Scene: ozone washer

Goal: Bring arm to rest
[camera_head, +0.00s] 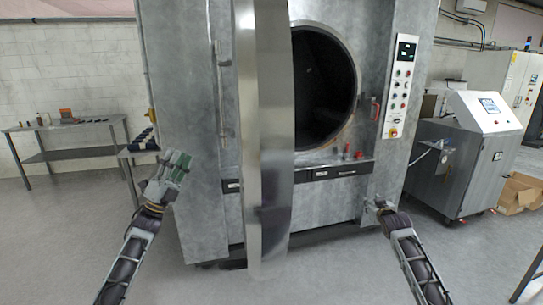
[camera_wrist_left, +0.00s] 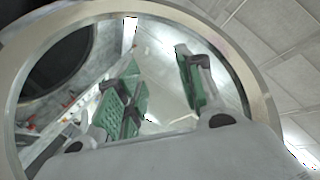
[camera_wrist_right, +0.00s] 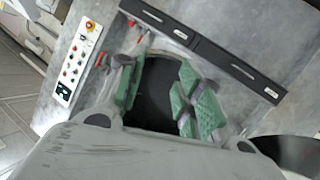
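My left gripper (camera_head: 174,172) is raised in front of the left side of the washer (camera_head: 185,110), apart from the open door in the head view. In the left wrist view, its green-padded fingers (camera_wrist_left: 160,92) are spread with nothing between them. My right gripper (camera_head: 381,206) is low in front of the washer's right side, and its fingers are hard to make out in the head view. In the right wrist view, its green-padded fingers (camera_wrist_right: 160,90) are apart and empty, with a dark area behind them.
The washer's thick metal door (camera_head: 263,130) stands open, edge-on between my arms. The round opening (camera_head: 325,90) is dark. A control console (camera_head: 470,150) stands at right, with cardboard boxes (camera_head: 518,193) beyond it. A metal table (camera_head: 70,127) stands at left. The near floor is clear.

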